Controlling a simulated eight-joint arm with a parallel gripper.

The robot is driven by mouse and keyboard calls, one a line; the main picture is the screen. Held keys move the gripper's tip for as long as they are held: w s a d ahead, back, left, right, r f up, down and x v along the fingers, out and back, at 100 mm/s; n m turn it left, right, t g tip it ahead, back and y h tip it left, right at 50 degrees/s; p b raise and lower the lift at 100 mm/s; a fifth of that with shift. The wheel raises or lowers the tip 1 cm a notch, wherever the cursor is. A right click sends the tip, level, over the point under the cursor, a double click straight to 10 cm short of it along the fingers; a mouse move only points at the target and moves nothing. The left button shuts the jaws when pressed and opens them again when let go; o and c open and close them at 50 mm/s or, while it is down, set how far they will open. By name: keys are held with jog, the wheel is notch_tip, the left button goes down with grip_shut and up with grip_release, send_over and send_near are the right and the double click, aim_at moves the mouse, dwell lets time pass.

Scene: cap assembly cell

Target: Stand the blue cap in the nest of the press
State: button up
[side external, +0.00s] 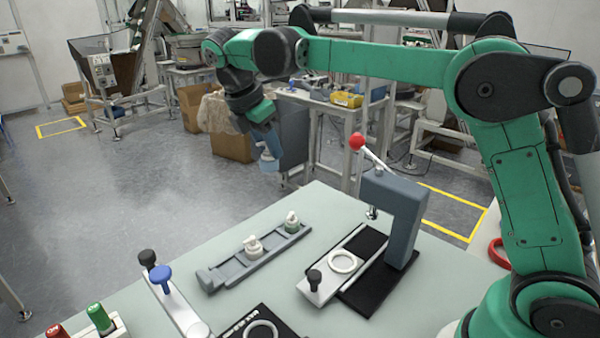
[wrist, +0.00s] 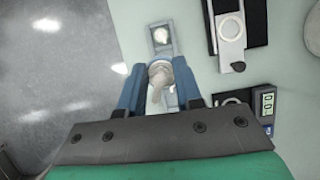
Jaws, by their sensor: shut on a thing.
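My gripper (side external: 268,163) hangs high above the far left side of the table, clear of rail and press. In the wrist view its blue-grey fingers (wrist: 159,84) are shut on a pale, cap-like part (wrist: 160,73). Its colour does not show clearly as blue. The press (side external: 392,215) is a grey frame with a red-ball lever. Its light slide (side external: 318,288) carries a white ring-shaped nest (side external: 343,262), which looks empty; the slide also shows in the wrist view (wrist: 230,48).
A black plate with a ring (side external: 262,330) lies at the front. A red ring (side external: 499,252) lies near my base. Table space between rail and press is clear.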

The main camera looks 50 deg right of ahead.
notch_tip(320, 180, up, 2)
jog(key=shift+r, duration=0.3)
jog(key=shift+s+d, duration=0.1)
jog(key=shift+s, duration=0.2)
jog(key=s+d+f, duration=0.3)
jog(key=s+f, duration=0.7)
jog(key=s, duration=0.3)
jog(key=shift+s, duration=0.4)
jog(key=shift+d+f, duration=0.1)
jog(key=shift+f, duration=2.95)
jog(key=shift+f, duration=0.25)
jog(key=shift+f, duration=0.35)
jog(key=shift+f, duration=0.1)
